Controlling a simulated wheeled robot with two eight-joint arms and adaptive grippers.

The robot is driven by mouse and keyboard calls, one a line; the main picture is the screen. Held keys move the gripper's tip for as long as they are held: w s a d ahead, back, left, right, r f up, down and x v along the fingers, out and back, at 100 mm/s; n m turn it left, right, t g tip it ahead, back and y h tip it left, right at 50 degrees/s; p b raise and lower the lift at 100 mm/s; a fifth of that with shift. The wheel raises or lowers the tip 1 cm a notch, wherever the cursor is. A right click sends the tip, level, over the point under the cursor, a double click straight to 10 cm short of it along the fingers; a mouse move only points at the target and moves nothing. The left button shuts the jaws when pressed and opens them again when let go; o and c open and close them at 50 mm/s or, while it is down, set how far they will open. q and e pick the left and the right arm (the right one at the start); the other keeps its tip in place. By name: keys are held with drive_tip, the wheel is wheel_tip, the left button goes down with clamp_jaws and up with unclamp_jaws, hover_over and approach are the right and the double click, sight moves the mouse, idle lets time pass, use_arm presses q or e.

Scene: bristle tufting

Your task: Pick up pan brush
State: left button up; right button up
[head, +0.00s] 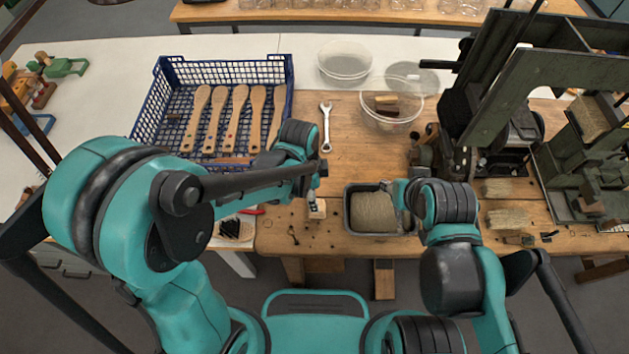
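No thing here is plainly a pan brush. Several pale wooden paddle-shaped handles (238,108) with coloured dots lie side by side in a blue crate (290,72); no bristles show on them. A small wooden block (317,210) with a dark hole sits at the bench's front edge. My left gripper (312,194) is just above this block; whether it touches it is unclear. My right gripper (398,200) is at the right side of a dark tray (349,213) of tan fibre (374,211). Its fingers are mostly hidden. A dark bristly cluster (236,228) lies at the lower left.
A wrench (326,128) lies on the wooden bench (345,165). Clear bowls (344,62) stand behind, one holding wooden blocks (386,104). A tall green-grey machine (490,90) blocks the right. Fibre bundles (508,219) lie at the right front.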

use_arm(q)
drive_tip(key=shift+w+d+f, duration=0.1)
drive_tip(key=shift+w+f, duration=0.1)
drive_tip(key=shift+w, duration=0.05)
drive_tip(key=shift+s+d+f+b, duration=0.15)
drive_tip(key=shift+f+b, duration=0.45)
drive_tip(key=shift+f, duration=0.65)
wheel_tip(320, 180, down, 5)
drive_tip(key=shift+d+b, duration=0.15)
drive_tip(key=shift+b, duration=1)
drive_tip(key=c, duration=1.3)
